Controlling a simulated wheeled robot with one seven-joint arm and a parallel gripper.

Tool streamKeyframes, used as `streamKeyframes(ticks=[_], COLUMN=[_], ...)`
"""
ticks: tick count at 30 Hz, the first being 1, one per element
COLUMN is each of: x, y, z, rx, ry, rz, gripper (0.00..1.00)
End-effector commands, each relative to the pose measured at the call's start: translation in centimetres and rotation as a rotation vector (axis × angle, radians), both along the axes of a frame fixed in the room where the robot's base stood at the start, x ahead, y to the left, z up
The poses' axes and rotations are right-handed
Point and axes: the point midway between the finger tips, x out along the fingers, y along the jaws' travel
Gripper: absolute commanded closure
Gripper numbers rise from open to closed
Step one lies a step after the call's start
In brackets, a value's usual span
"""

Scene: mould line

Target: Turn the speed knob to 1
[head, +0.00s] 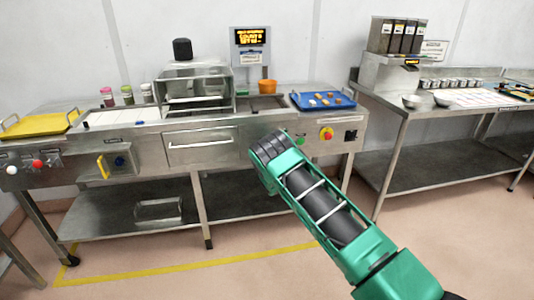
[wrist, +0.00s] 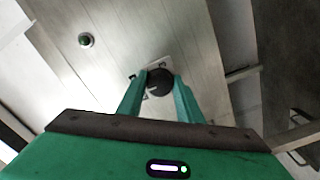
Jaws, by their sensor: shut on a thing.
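The speed knob (wrist: 161,83) is a round black knob on the steel front panel (wrist: 185,35), seen in the wrist view. A pale plate with small dark marks shows around it, too small to read. My gripper (wrist: 160,76) has its two green fingers on either side of the knob, shut on it. The knob's pointer setting cannot be made out. In the head view my green arm reaches to the machine front and hides the knob and the fingertips.
A green button (wrist: 85,40) is left of the knob in the wrist view. In the head view a red mushroom button on yellow (head: 326,133) and a black switch (head: 350,135) are right of my arm.

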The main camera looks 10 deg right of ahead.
Motion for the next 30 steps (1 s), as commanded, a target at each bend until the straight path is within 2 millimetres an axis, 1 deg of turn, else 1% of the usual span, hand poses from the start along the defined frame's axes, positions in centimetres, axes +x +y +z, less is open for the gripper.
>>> streamKeyframes(ticks=[1, 9, 20, 21, 23, 24, 30], x=[-0.07, -0.08, -0.09, -0.1, -0.1, -0.09, -0.05], y=[0.54, 0.59, 0.66, 0.67, 0.63, 0.57, 0.31], z=[-0.22, -0.23, -0.3, -0.3, -0.29, -0.27, -0.15], rx=[-0.012, -0.06, -0.063, -0.063, -0.063, -0.064, -0.065], ry=[0.003, 0.003, 0.004, 0.004, 0.003, 0.004, 0.002], rz=[0.007, 0.008, 0.009, 0.009, 0.008, 0.007, 0.004], gripper=[0.9, 0.9, 0.9, 0.65, 0.51, 0.49, 0.49])
